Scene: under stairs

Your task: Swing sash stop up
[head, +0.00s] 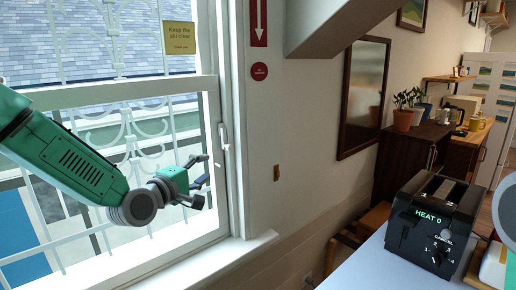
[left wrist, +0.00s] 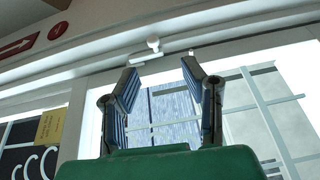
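The white sash stop (head: 223,136) sits on the right upright of the window frame, beside the sash. In the left wrist view, a small white knob and bar (left wrist: 152,46) on the frame, seemingly this stop, show beyond the fingertips. My left gripper (head: 204,171) is in front of the window, a little below and left of the stop. Its two fingers are apart with nothing between them; the left wrist view shows the same open gripper (left wrist: 158,78). It appears apart from the stop. My right gripper is out of view; only a grey part of my right arm shows at the right edge.
The window (head: 110,95) has white bars behind it and a yellow notice (head: 180,38). A sill (head: 215,262) juts out below. A black toaster (head: 434,222) stands on a light table at the lower right. A sloping stair underside (head: 325,25) hangs above.

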